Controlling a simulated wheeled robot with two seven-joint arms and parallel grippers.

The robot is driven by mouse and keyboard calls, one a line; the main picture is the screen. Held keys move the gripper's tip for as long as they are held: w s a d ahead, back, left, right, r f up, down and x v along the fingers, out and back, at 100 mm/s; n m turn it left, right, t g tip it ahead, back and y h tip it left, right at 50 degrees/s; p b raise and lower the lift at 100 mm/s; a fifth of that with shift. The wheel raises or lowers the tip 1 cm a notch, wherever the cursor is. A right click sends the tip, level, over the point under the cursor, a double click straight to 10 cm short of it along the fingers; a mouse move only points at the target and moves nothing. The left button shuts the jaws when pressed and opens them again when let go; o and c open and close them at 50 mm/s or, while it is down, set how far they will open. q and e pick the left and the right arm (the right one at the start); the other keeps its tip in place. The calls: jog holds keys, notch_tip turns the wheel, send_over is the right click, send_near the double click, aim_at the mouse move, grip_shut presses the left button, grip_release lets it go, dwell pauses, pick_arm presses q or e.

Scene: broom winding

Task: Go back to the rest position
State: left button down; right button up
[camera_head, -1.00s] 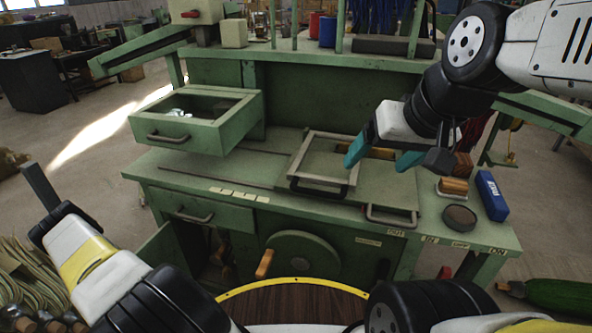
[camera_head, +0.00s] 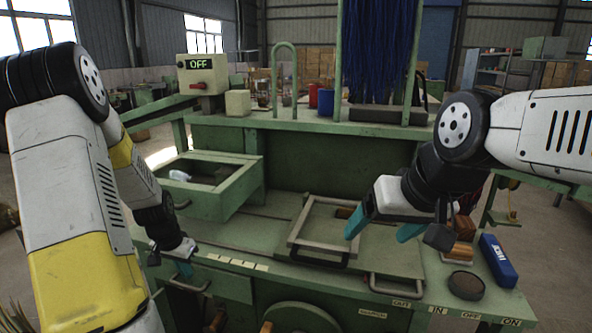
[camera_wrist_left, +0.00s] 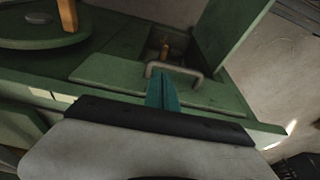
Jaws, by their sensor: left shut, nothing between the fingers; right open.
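My left gripper (camera_head: 183,268) hangs in front of the left part of the green workbench (camera_head: 265,235), near a drawer handle (camera_head: 186,284). Its teal fingers are closed together with nothing between them, as the left wrist view (camera_wrist_left: 162,93) also shows. In that view the fingertips overlap a grey handle (camera_wrist_left: 174,70) on a green panel; I cannot tell whether they touch it. My right gripper (camera_head: 383,226) is open and empty above the right part of the bench, beside a shallow green framed tray (camera_head: 297,233).
An open green drawer (camera_head: 215,196) sticks out at the left. A blue box (camera_head: 497,261), a dark round disc (camera_head: 466,285) and wooden blocks (camera_head: 462,250) lie at the right end. A control box reading OFF (camera_head: 201,75) stands at the back left. Blue bristles (camera_head: 380,50) hang behind.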

pick_arm(q)
jog(key=s+d+r+t, duration=0.1)
jog(key=s+d+r, duration=0.25)
jog(key=r, duration=0.55)
jog(key=s+d+r+t, duration=0.1)
jog(key=s+d+r, duration=0.1)
jog(key=d+r, duration=0.5)
jog(key=s+d+r+n, duration=0.1)
jog(key=s+d+r, duration=0.2)
jog(key=s+r, duration=0.3)
jog(key=s+d+r+n+t+h, duration=0.1)
jog(key=s+d+r, duration=0.2)
jog(key=s+r, duration=0.3)
jog(key=s, duration=0.2)
jog(key=shift+s+d+h, duration=0.2)
jog(key=shift+s+h, duration=0.1)
jog(key=shift+s, duration=0.05)
